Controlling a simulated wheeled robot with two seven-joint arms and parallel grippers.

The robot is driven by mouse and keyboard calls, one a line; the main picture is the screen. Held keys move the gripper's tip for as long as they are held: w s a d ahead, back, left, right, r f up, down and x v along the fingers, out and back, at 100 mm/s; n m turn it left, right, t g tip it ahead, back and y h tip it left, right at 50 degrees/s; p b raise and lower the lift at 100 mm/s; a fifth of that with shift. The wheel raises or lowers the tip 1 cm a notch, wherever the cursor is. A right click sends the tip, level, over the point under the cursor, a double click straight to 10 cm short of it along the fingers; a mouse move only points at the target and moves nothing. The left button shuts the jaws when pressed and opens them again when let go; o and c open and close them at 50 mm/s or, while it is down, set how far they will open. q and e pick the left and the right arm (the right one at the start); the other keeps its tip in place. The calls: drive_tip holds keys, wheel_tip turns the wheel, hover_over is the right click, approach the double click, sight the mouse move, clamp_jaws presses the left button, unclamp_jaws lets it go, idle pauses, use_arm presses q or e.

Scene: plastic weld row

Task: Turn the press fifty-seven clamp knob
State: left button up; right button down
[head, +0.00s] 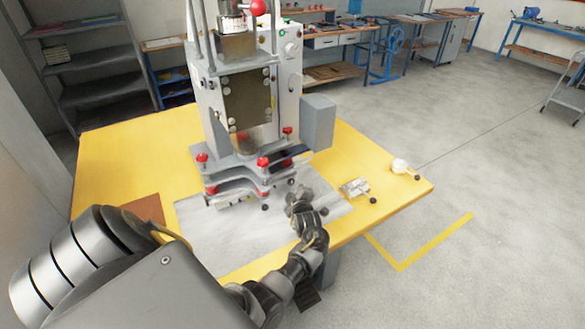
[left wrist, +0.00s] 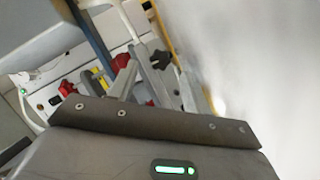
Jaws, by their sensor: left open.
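The press (head: 245,90) stands on a yellow table (head: 110,150), over a grey metal plate (head: 200,225). Several red knobs sit around its lower clamp plates, one at the front (head: 263,163) and one at the left (head: 202,158). No number is readable, so I cannot tell which knob is the named one. My left gripper (head: 301,202) is low over the plate, right of the clamp plates. In the left wrist view its jaws (left wrist: 143,76) are open. A red knob (left wrist: 121,62) and a black knob (left wrist: 160,59) show beyond them; contact is unclear.
A small metal toggle clamp (head: 355,187) and a white piece with a black knob (head: 400,166) lie on the table's right side. A brown board (head: 145,208) lies at left. A grey box (head: 318,122) juts from the press's right side. The table's right edge is close.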

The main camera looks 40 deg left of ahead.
sight(291, 183)
use_arm(q)
drive_tip(key=shift+x, duration=1.1)
drive_tip(key=shift+w+a+f, duration=0.1)
drive_tip(key=shift+w+a, duration=0.2)
drive_tip(key=shift+a, duration=0.1)
use_arm(e)
drive_tip(key=shift+w, duration=0.15)
use_arm(q)
drive_tip(key=shift+c, duration=0.9)
drive_tip(key=c, duration=0.8)
use_arm(e)
drive_tip(key=shift+d+r, duration=0.1)
drive_tip(key=shift+d, duration=0.05)
